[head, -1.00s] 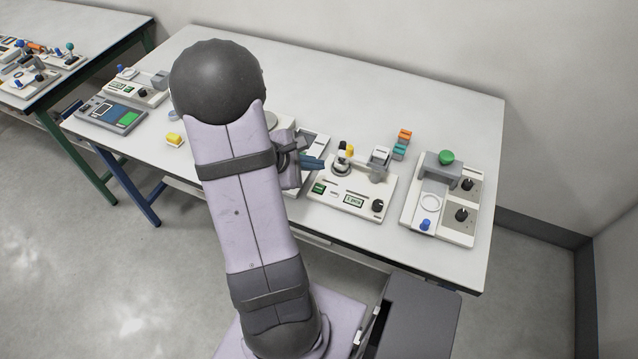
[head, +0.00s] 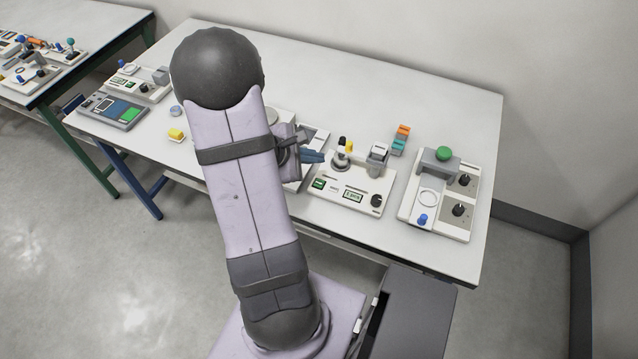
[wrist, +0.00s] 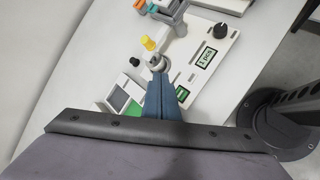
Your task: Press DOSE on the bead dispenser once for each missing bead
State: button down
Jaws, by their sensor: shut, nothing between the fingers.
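My gripper (head: 318,156) is shut and empty. In the wrist view its blue fingers (wrist: 160,82) point at a small round metal part (wrist: 156,63) on a white bench unit (head: 330,199); I cannot tell whether they touch it. The unit has a display (wrist: 205,58) that seems to read "1 pcs", a small green display (head: 318,184), a black knob (head: 376,200) and a grey hooded part (head: 377,156). No DOSE lettering is legible, so I cannot be sure that this unit is the bead dispenser. No beads can be made out.
Orange and teal blocks (head: 401,138) stand behind. A yellow block (head: 176,134) and a grey panel device (head: 113,110) are at left. My arm hides the table's middle.

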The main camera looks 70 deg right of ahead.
jog(key=b, duration=0.5)
send_over(315, 185)
notch_tip(315, 185, down, 6)
jog(key=shift+f, duration=0.15)
jog(key=shift+f+b, duration=0.7)
jog(key=shift+f+b, duration=0.8)
jog(key=shift+b, duration=0.3)
dwell(2.0)
jog(key=shift+r, duration=0.2)
jog(key=shift+r+p, duration=0.5)
jog(key=shift+r, duration=0.15)
jog(key=shift+r+p, duration=1.85)
jog(key=shift+r, duration=0.65)
